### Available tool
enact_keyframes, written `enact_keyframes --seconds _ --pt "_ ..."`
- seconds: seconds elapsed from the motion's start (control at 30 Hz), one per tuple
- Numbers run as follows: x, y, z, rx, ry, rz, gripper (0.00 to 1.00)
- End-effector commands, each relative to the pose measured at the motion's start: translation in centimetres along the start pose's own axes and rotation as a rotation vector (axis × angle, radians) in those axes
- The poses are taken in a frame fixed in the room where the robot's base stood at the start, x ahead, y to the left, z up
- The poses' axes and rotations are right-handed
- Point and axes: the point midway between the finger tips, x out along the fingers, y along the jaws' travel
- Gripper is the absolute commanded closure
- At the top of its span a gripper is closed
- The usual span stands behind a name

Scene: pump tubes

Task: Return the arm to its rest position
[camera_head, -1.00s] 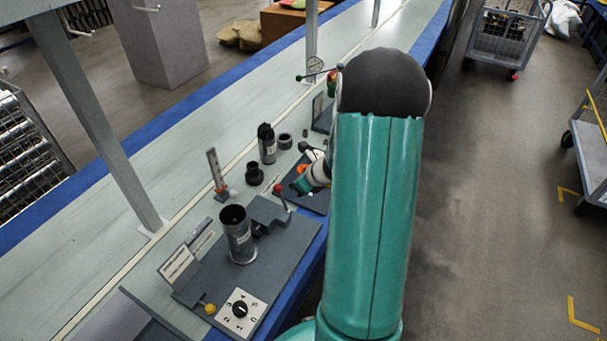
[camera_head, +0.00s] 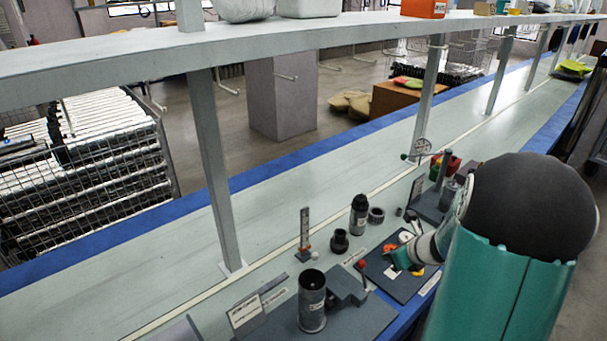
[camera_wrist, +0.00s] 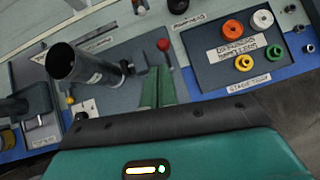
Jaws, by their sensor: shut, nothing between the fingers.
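My teal arm with its dark rounded joint stands at the right of the head view. My gripper (camera_wrist: 157,88) shows in the wrist view as two green fingers, shut and empty, above the grey station board. In the head view my gripper (camera_head: 399,259) is partly hidden by my arm, over the bench edge by a small board with coloured rings. A dark open-topped tube (camera_head: 312,301) stands upright on the station board; it also shows in the wrist view (camera_wrist: 75,64), left of the fingers, apart from them.
A red-knobbed lever (camera_wrist: 163,46) rises close beyond the fingers. A board holds orange (camera_wrist: 232,29), white, yellow and green rings at right. A black bottle (camera_head: 359,216) and a dark fitting (camera_head: 340,242) stand on the bench. A shelf (camera_head: 330,34) on posts runs above it.

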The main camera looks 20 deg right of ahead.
Motion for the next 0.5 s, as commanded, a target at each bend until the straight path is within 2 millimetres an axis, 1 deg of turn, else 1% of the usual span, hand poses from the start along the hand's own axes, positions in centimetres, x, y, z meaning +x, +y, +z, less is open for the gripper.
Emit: enact_keyframes --seconds 0.07,0.13,0.17,0.23,0.27,0.3,0.37,0.4,0.47,0.5 --pt "0.0 0.0 0.0 -0.003 0.0 0.001 1.0" --pt "-0.1 0.5 0.5 -0.031 0.0 0.006 1.0" --pt "-0.3 0.9 0.9 -0.057 0.0 0.012 1.0" --pt "-0.8 2.4 2.2 -0.159 0.001 0.032 1.0" --pt "-1.1 3.4 2.9 -0.221 0.002 0.046 1.0" --pt "-1.7 4.8 4.0 -0.317 0.002 0.065 1.0" --pt "-2.7 7.4 5.5 -0.486 0.004 0.097 1.0" --pt "-3.5 9.2 6.5 -0.609 0.005 0.12 1.0" --pt "-4.7 12.0 7.6 -0.792 0.007 0.153 1.0" --pt "-5.5 13.7 8.2 -0.914 0.008 0.174 1.0"
